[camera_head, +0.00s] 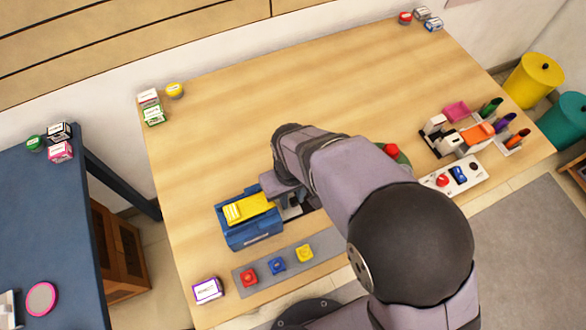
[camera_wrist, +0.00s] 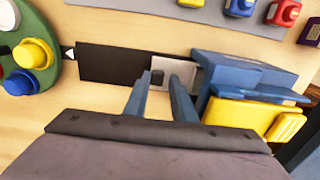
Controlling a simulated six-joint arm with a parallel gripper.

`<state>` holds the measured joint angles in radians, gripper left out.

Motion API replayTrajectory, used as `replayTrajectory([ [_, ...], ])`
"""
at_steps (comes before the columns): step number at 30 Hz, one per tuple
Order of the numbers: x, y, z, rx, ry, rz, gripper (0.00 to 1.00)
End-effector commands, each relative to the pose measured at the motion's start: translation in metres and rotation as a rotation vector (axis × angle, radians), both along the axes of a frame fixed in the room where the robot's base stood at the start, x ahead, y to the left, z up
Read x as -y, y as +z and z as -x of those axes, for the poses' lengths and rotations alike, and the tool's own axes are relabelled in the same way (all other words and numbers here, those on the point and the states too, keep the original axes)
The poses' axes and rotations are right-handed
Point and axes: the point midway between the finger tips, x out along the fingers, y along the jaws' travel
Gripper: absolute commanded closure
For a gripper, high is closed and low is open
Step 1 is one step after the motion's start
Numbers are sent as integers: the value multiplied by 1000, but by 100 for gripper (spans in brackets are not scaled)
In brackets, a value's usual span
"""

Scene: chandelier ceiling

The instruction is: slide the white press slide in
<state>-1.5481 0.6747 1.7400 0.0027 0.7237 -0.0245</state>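The blue press (camera_head: 250,232) with a yellow top (camera_head: 247,208) stands on the wooden table, left of my arm. In the wrist view, the blue press (camera_wrist: 235,72) is at the right. The white press slide (camera_wrist: 180,68) lies on a dark strip (camera_wrist: 112,62), at the press's left side, with a small dark knob (camera_wrist: 157,77) on it. My gripper (camera_wrist: 160,80) is open, with its two blue-grey fingers apart and the knob showing between their tips. I cannot tell whether either finger touches the knob. In the head view my arm partly hides the slide (camera_head: 291,211).
A grey strip (camera_head: 262,272) with red, blue and yellow pieces lies in front of the press. A small white box (camera_head: 207,290) stands at the near left corner. A green round board (camera_wrist: 45,12) lies left of the dark strip. The table's far middle is clear.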

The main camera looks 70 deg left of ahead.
Motion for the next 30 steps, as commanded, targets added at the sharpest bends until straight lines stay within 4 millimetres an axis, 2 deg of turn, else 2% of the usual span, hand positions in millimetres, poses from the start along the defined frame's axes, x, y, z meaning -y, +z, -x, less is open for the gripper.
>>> replayTrajectory([
  [7, 1, 0, -1, 1, 0, 2, 77],
  [11, 0, 7, -1, 1, 0, 0, 77],
  [24, 0, 62, -1, 1, 0, -2, 77],
  [30, 1, 72, 0, 1, 0, 1, 77],
])
